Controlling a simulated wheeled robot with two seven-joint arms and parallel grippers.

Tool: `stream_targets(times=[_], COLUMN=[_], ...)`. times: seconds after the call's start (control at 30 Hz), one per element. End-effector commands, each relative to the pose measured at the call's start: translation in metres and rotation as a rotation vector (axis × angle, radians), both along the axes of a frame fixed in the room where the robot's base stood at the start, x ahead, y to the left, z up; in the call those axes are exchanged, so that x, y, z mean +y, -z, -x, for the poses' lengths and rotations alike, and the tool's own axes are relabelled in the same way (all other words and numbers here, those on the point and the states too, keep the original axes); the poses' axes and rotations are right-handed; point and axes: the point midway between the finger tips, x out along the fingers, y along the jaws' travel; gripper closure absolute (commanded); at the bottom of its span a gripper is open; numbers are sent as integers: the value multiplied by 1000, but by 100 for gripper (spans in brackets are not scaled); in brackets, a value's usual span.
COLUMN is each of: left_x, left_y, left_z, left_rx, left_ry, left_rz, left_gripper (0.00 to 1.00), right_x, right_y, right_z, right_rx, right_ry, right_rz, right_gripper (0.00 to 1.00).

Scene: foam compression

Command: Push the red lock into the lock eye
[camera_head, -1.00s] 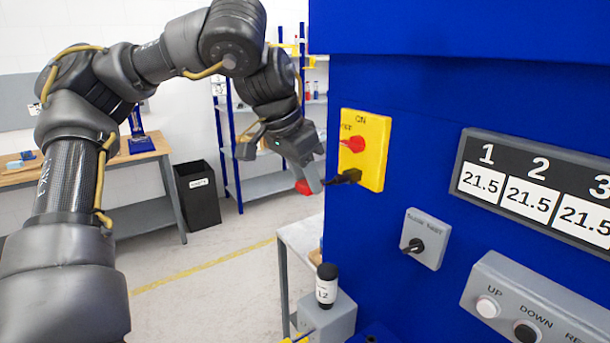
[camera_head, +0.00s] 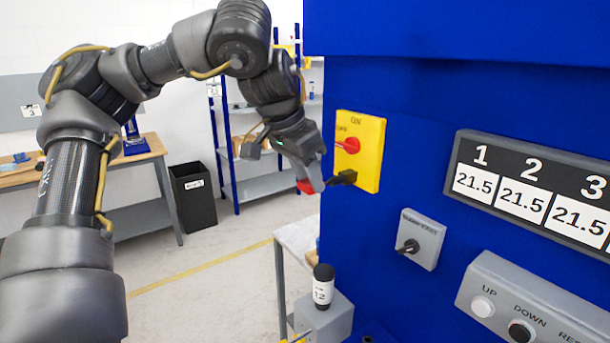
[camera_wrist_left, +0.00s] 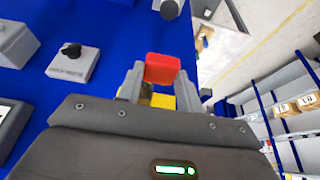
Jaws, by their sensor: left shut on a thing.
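The red lock (camera_head: 306,187) is between the fingers of my left gripper (camera_head: 313,178), which is shut on it. In the left wrist view the red lock (camera_wrist_left: 162,68) sits between the two grey fingertips. A black protruding piece, which looks like the lock eye (camera_head: 343,178), sticks out at the lower left of the yellow switch plate (camera_head: 368,155). The gripper is just left of this piece, and the head view does not show clearly whether they touch. In the wrist view the lock eye is not clearly visible. My right gripper is out of view.
The blue machine wall (camera_head: 400,110) carries the red switch knob (camera_head: 349,145), a grey box with a black knob (camera_head: 420,240) and a push-button panel (camera_head: 540,310). A black-capped bottle (camera_head: 323,287) stands below the gripper. Open floor lies to the left.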

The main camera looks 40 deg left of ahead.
Motion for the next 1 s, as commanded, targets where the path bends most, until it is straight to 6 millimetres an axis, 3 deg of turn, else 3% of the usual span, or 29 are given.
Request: stream_targets(times=[0.5, 0.53, 0.7, 1.0], left_x=[-3, -3, -3, -3], left_y=[0, 0, 0, 1], left_z=[-10, -10, -10, -10], left_rx=[0, 0, 0, 1], left_ry=[0, 0, 0, 0], left_rz=[0, 0, 0, 0], left_gripper=[88, 62, 39, 39], right_x=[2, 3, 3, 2], right_y=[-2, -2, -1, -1], right_z=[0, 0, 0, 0], right_rx=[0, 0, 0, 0], right_ry=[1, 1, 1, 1], right_rz=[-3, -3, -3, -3], right_gripper=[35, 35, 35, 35])
